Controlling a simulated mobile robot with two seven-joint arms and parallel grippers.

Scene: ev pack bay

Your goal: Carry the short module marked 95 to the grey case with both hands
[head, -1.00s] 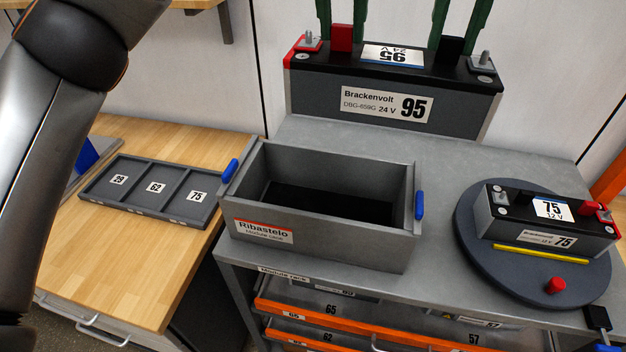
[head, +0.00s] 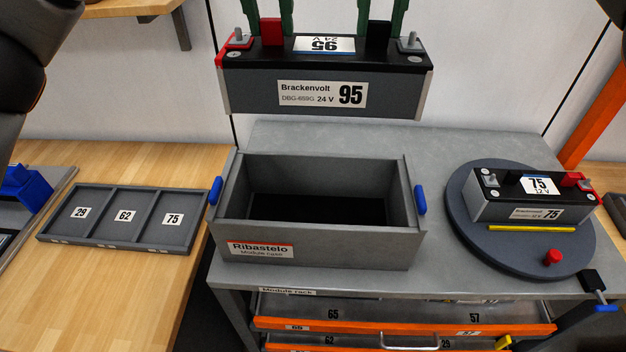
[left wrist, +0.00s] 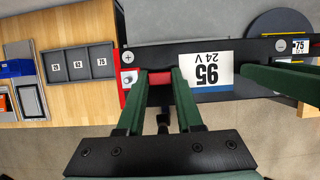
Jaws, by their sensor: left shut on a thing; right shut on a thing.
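The module marked 95 (head: 325,92) is dark grey with a black top, red left end and a terminal at each end. It hangs level above the back of the grey bench, behind and higher than the open grey case (head: 310,242). My left gripper (head: 270,28) is shut on its red grip block, also seen in the left wrist view (left wrist: 160,80). My right gripper (head: 379,30) is shut on its black grip block. The case looks empty, its floor dark. The lower left wrist view shows my green fingers around the red block.
A round dark turntable (head: 470,240) at right carries a module marked 75 (head: 530,197), a yellow strip and a red knob. Blue handles (head: 215,190) stick out from the case sides. A three-slot tray (head: 125,218) lies on the wooden table at left. Open orange-fronted drawers (head: 400,325) are below.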

